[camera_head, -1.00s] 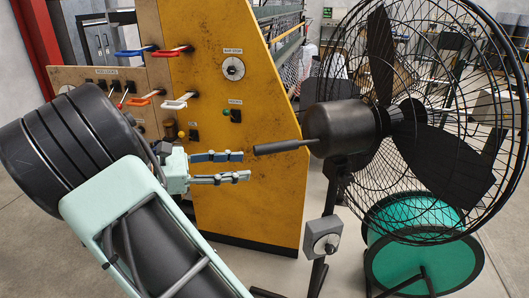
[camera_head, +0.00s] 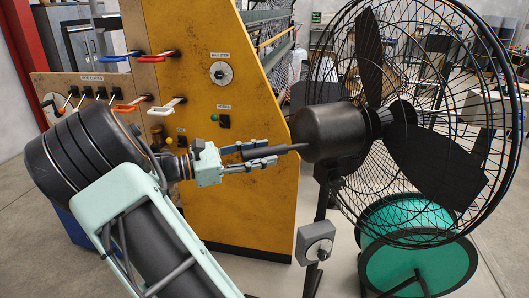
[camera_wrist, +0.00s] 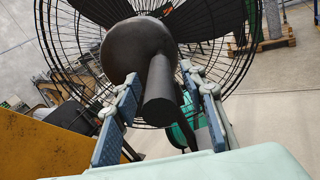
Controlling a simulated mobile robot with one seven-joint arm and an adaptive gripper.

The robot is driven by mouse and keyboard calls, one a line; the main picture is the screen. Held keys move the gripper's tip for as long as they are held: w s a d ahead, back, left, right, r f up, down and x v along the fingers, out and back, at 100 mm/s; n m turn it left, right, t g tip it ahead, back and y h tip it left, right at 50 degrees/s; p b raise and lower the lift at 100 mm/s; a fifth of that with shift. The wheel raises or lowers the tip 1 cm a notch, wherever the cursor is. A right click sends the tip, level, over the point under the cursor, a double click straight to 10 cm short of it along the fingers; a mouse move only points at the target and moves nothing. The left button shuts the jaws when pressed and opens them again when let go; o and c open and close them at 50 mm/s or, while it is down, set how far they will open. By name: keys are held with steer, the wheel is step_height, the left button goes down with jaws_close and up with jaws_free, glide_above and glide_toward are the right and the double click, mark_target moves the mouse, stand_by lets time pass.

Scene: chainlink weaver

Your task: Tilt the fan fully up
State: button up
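The black fan (camera_head: 335,130) stands at the right on a dark pole. Its motor housing has a rod-like handle (camera_head: 294,148) pointing back to the left, roughly level. In the wrist view the handle (camera_wrist: 160,98) points towards the camera from the round housing (camera_wrist: 137,48). My gripper (camera_head: 271,152) is open around the handle, one finger on each side. The wrist view shows gaps between the handle and both fingers. The fan's head looks about level, facing right.
A yellow machine panel (camera_head: 235,190) with knobs and coloured handles stands close behind my gripper. A grey control box (camera_head: 315,243) sits on the fan's pole. A green drum (camera_head: 415,262) stands below the wire cage. Bare floor shows in front.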

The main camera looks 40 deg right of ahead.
steer(key=shift+s+d, duration=0.15)
steer(key=shift+d, duration=0.25)
steer(key=shift+c, duration=0.4)
jaws_close()
